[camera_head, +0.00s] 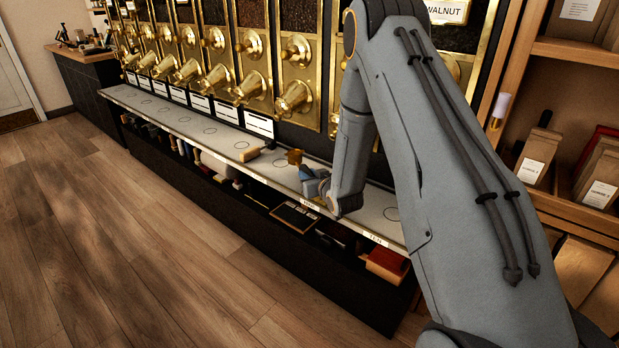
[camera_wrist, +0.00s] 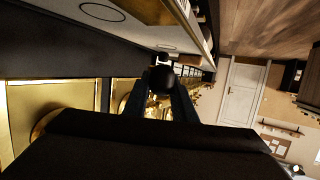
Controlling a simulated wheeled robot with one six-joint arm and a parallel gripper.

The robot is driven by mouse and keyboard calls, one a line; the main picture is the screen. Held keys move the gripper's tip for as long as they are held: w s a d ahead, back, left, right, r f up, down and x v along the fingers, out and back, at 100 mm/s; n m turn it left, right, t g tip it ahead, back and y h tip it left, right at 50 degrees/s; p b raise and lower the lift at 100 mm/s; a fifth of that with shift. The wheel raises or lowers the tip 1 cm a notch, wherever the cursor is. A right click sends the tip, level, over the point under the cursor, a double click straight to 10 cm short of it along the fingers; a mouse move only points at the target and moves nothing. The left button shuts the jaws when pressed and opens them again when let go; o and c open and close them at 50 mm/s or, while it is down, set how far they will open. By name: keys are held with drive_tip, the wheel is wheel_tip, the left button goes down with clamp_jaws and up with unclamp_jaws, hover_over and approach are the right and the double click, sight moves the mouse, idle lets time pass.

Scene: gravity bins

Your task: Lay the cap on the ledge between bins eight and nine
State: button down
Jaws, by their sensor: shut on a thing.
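My gripper (camera_head: 316,184) is low over the front ledge (camera_head: 180,114), under the brass dispensers, partly hidden by my arm in the head view. In the wrist view my gripper (camera_wrist: 162,84) is shut, its dark fingers meeting on a small dark rounded thing (camera_wrist: 161,77), which looks like the cap. The cap cannot be made out in the head view. The ledge also shows in the wrist view (camera_wrist: 193,20), with circles marked on it. The numbers of the bins cannot be read.
A wooden block (camera_head: 250,154) lies on the ledge left of my gripper. Brass spouts (camera_head: 294,97) overhang the ledge. A shelf below holds assorted boxes, including a red one (camera_head: 387,264). Wooden shelves (camera_head: 573,52) stand at right. The floor (camera_head: 110,230) is clear.

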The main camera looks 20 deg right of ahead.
sight(319, 204)
drive_tip(key=w, duration=0.1)
drive_tip(key=w+d, duration=0.1)
drive_tip(key=w, duration=0.1)
drive_tip(key=shift+w+d+b, duration=0.25)
drive_tip(key=shift+w+b, duration=0.1)
drive_tip(key=shift+f+b, duration=1.65)
drive_tip(key=shift+f, duration=1.75)
drive_tip(key=c, duration=1.4)
unclamp_jaws()
drive_tip(key=shift+s, duration=0.1)
drive_tip(key=shift+v, duration=3.85)
